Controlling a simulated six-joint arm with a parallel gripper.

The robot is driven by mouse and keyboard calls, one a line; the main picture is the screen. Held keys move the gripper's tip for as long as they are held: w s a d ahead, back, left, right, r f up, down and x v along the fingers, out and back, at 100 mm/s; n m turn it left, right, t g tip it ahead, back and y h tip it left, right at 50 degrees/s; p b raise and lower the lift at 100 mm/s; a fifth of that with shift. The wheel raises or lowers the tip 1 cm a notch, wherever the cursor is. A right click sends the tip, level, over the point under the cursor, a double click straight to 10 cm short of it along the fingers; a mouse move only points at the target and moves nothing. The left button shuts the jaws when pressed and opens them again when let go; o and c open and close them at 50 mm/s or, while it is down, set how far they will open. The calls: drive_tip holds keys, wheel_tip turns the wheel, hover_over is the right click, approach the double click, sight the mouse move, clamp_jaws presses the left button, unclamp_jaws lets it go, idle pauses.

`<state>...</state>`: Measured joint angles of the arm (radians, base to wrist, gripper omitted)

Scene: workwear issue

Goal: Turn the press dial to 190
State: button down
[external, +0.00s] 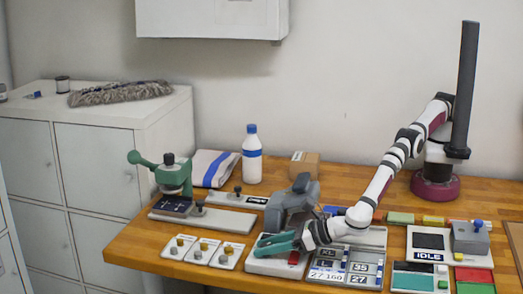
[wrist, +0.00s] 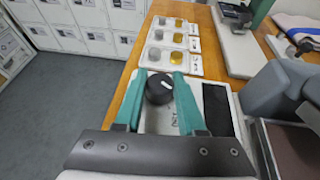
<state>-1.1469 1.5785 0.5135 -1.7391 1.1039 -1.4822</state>
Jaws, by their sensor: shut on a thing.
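The press dial (wrist: 159,90) is a round black knob with a small white mark on its top, on a white panel. In the wrist view my gripper (wrist: 159,76) has its two teal fingers on either side of the dial, shut on it. The scale numbers cannot be read. In the external view my gripper (external: 276,243) reaches down over the front left of the grey press (external: 291,204), and hides the dial. The press has a white base (external: 270,267) with a red part beside my gripper. The press also shows in the wrist view (wrist: 278,92).
Several white plates with grey and yellow knobs (external: 202,250) lie left of the press. A green-handled press (external: 173,176) stands behind them. A tray with number cards (external: 345,279) lies to the right. A device reading "IDLE" (external: 430,256) stands further right. A bottle (external: 252,155) stands behind.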

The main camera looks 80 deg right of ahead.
drive_tip(key=c, duration=0.5)
unclamp_jaws()
drive_tip(key=v, duration=1.5)
drive_tip(key=shift+s+r, duration=0.15)
drive_tip(key=shift+s, duration=0.2)
drive_tip(key=shift+d, duration=0.1)
